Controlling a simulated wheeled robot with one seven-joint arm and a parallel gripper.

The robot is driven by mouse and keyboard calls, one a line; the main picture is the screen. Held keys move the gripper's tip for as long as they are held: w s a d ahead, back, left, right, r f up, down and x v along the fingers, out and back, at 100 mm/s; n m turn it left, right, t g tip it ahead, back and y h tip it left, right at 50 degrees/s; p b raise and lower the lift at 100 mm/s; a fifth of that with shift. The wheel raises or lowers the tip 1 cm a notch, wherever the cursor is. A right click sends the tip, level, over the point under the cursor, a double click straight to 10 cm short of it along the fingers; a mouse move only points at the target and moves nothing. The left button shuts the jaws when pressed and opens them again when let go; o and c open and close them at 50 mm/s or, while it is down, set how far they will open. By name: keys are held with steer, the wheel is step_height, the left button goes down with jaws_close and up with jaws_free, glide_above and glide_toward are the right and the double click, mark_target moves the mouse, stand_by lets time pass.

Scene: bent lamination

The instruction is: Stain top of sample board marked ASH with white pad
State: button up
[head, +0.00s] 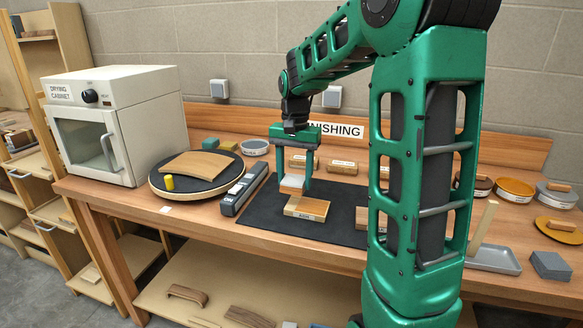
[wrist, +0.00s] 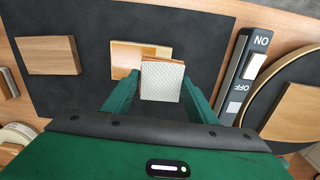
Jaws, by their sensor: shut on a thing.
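My gripper (head: 294,176) is shut on the white pad (head: 291,186), between its two green fingers. In the wrist view, the pad (wrist: 162,84) shows a pale textured face with a thin brown edge at its far side. The sample board marked ASH (head: 307,209) lies flat on the dark mat, below and just in front of the pad. In the wrist view, the board (wrist: 124,60) is partly hidden behind the pad; its visible top looks uneven, with pale and orange-tan areas. I cannot tell whether the pad touches the board.
A second wooden board (wrist: 48,55) lies on the dark mat (head: 262,222). An ON/OFF switch bar (head: 244,190) and a turntable (head: 160,186) with a curved board (head: 197,164) stand left. Tins (head: 515,190) and a grey tray (head: 497,260) are right. Mat around the board is clear.

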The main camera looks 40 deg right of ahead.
mark_target(294, 179)
steer(key=shift+r, duration=1.7)
steer(key=shift+f, duration=0.15)
